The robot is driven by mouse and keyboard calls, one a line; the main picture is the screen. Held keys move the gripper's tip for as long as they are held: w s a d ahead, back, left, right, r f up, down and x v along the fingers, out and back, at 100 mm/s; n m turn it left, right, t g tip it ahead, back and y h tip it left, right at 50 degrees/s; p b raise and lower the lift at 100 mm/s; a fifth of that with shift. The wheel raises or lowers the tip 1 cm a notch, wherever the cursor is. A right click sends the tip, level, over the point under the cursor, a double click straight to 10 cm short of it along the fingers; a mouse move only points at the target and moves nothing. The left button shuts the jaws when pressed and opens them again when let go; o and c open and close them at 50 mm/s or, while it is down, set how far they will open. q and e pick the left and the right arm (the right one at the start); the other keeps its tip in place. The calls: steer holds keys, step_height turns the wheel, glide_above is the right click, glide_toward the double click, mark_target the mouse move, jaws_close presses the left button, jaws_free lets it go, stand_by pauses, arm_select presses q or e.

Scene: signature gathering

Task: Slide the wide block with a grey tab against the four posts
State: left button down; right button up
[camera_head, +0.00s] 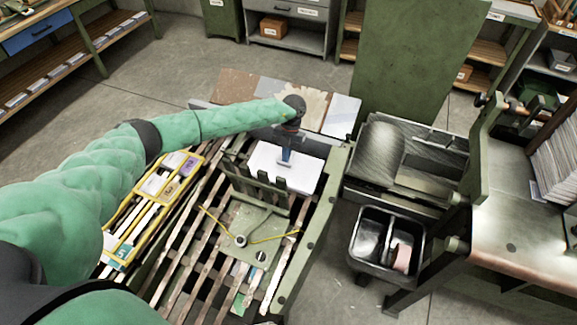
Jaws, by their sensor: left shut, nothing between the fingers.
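A wide white block (304,169) lies flat on the slatted table, on the far side of a row of dark green posts (279,184). The posts stand up from a green plate and hide the block's near edge, so I cannot tell whether block and posts touch. My left gripper (286,160) points down over the middle of the block, shut and empty. Its fingertips are at or just above the block's top; contact is unclear. I cannot make out a grey tab; the gripper may cover it. My right gripper is out of view.
A green plate (250,222) with yellow cords lies on the near side of the posts. A yellow-framed tray (127,218) is at the left, under my left arm. Coloured sheets (237,86) lie at the back. A black bin (370,226) stands at the right.

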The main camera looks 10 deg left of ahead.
arm_select(q)
steer(key=shift+w+f+b, duration=0.2)
steer(key=shift+f+b, duration=0.1)
steer(key=shift+b, duration=0.05)
steer(key=shift+w, duration=0.35)
steer(key=shift+r, duration=0.15)
steer(key=shift+r+p, duration=0.75)
steer(key=shift+r, duration=0.4)
steer(key=shift+s+r+p, duration=0.25)
steer(key=shift+r+p, duration=0.3)
steer(key=shift+r, duration=0.7)
steer(key=shift+s+r+p, duration=0.2)
steer(key=shift+r+p, duration=0.35)
steer(key=shift+r, duration=0.65)
